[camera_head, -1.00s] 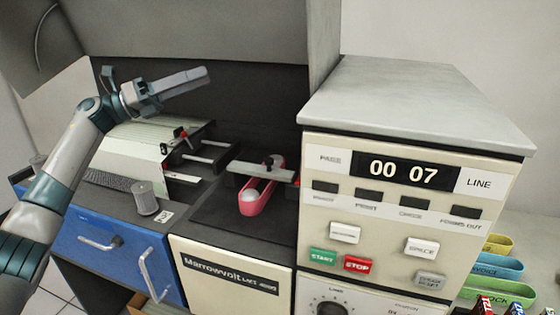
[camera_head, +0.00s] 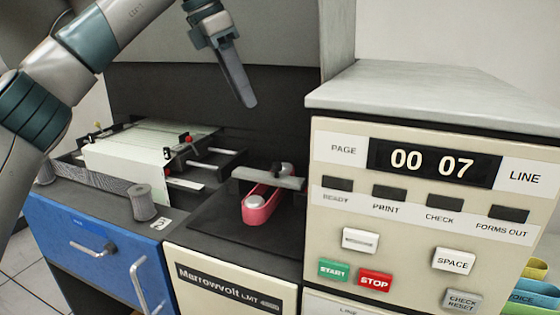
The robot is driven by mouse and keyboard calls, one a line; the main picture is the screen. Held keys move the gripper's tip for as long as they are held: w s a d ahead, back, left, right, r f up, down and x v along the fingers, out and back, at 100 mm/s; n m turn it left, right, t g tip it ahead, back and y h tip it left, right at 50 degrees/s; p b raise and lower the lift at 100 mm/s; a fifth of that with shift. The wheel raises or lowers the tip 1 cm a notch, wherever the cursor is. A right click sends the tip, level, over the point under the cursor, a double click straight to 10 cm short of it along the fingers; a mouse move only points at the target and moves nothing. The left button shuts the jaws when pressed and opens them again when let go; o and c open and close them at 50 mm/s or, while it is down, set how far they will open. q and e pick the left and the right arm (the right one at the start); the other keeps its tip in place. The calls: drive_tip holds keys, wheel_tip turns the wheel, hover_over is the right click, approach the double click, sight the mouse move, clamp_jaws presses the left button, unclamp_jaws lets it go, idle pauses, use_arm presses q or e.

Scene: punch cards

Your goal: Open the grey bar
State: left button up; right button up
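The grey bar (camera_head: 268,178) lies across a red, rounded channel (camera_head: 262,206) on the dark deck of the machine, left of the control panel. A small dark knob (camera_head: 283,169) sits on the bar near its right part. A round pale disc shows in the channel in front of the bar. My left gripper (camera_head: 246,98) points down above and a little left of the bar, clear of it. Its fingers overlap from this side, so whether they are apart does not show. My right gripper is not in view.
A control panel (camera_head: 430,215) with a "00 07" display stands right of the bar. A paper unit with rails (camera_head: 210,165) lies to the left. A grey spool (camera_head: 143,203) stands above blue drawers (camera_head: 95,240). A dark wall is behind.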

sight(277, 164)
use_arm(q)
drive_tip(key=shift+f, duration=0.1)
